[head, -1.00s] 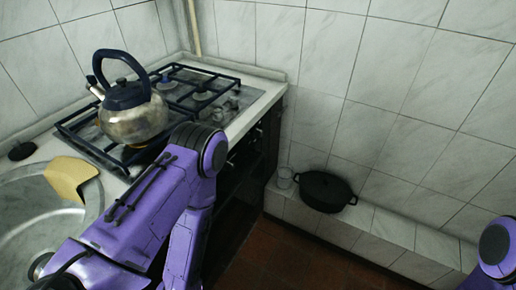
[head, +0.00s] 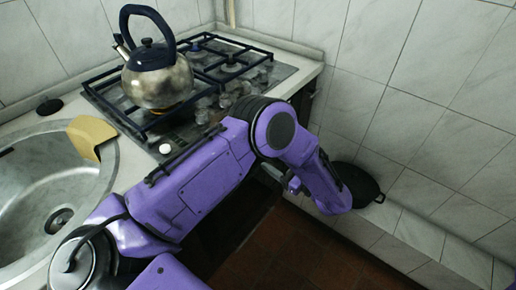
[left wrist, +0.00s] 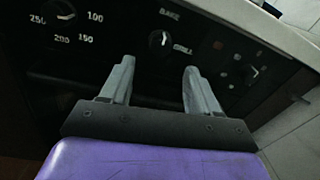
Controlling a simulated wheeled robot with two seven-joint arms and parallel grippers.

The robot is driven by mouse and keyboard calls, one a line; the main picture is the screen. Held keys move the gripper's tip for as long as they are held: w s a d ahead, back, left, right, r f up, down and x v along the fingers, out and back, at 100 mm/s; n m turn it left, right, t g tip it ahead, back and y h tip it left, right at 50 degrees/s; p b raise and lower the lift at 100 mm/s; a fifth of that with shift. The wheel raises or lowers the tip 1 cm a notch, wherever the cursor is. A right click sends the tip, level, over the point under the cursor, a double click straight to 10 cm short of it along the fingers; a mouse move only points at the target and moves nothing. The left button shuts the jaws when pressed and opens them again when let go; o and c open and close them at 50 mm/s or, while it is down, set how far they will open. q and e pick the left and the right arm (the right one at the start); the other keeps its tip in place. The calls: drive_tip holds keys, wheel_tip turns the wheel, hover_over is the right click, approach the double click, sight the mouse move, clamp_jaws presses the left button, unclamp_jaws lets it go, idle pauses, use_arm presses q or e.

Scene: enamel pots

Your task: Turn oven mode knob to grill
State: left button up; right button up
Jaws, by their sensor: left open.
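The oven mode knob (left wrist: 159,40) is a dark round knob with a white mark on the black oven panel in the left wrist view. The mark points roughly upward; the upper label seems to read BAKE, and GRILL (left wrist: 183,49) stands to the knob's lower right. My left gripper (left wrist: 158,66) is open and empty, its two fingers pointing at the panel on either side of and just below the knob. I cannot tell the exact gap to it. In the head view my left arm hides the panel. My right gripper is not in view.
A temperature knob (left wrist: 61,10) and another knob (left wrist: 250,75) flank the mode knob. A kettle (head: 158,78) stands on the gas hob (head: 225,62), with a sink (head: 75,165) to the left. A black pot (head: 362,184) sits on the tiled ledge, partly behind my arm.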

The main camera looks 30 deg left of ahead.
use_arm(q)
drive_tip(key=w+a+p, duration=0.1)
drive_tip(key=a, duration=0.7)
drive_tip(key=shift+w+d, duration=0.1)
drive_tip(key=shift+w, duration=0.05)
drive_tip(key=c, duration=1)
